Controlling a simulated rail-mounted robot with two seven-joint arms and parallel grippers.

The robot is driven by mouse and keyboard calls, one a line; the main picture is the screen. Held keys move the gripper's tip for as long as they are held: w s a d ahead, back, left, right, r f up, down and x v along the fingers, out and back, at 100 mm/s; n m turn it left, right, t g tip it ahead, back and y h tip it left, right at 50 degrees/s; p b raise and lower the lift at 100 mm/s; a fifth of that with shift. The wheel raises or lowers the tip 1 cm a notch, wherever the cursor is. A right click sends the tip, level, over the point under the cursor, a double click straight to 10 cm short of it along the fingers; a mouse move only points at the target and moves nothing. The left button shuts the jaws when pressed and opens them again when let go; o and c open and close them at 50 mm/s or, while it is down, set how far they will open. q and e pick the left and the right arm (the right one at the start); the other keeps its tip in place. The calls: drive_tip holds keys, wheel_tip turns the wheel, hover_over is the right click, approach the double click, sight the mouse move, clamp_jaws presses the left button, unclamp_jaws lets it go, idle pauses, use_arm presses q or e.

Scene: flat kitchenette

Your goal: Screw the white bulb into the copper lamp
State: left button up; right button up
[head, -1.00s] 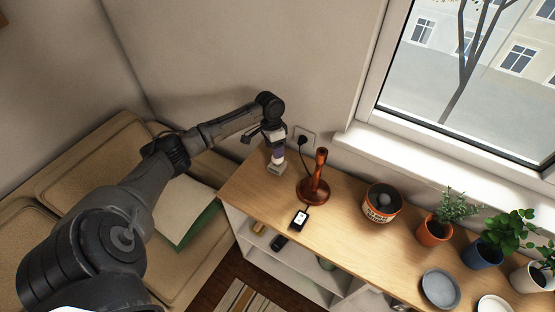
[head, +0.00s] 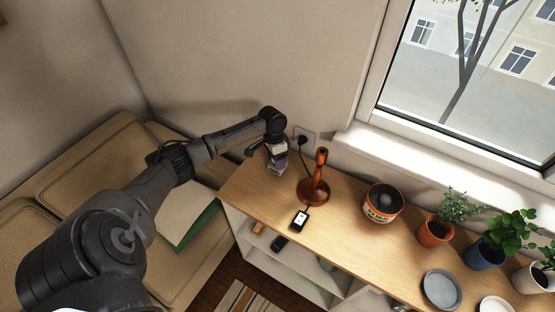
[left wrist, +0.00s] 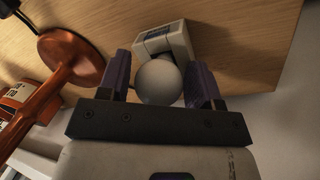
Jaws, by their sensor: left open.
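The white bulb (left wrist: 160,86) shows in the left wrist view between the two fingers of my left gripper (left wrist: 159,73). The gripper is open, with a finger on each side of the bulb; whether either touches it I cannot tell. The bulb is at a small pale box-like holder (left wrist: 168,40) on the counter. In the head view my left gripper (head: 279,164) points down at the counter's far left end and mostly hides the bulb and holder. The copper lamp (head: 316,188) stands upright just right of it, with a bare top; it also shows in the left wrist view (left wrist: 73,62).
A small dark device with a lit screen (head: 299,219) lies in front of the lamp. An orange-labelled pot (head: 382,211), potted plants (head: 435,230) and a grey-blue plate (head: 440,289) stand further right. A wall socket (head: 304,139) with the lamp's plug is behind.

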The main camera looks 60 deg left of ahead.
use_arm(q)
drive_tip(key=shift+c, duration=0.2)
drive_tip(key=c, duration=0.4)
drive_tip(key=shift+r, duration=0.15)
drive_tip(key=shift+c, duration=0.2)
wheel_tip(320, 180, up, 10)
drive_tip(key=shift+f+p, duration=0.1)
drive_tip(key=shift+p, duration=0.6)
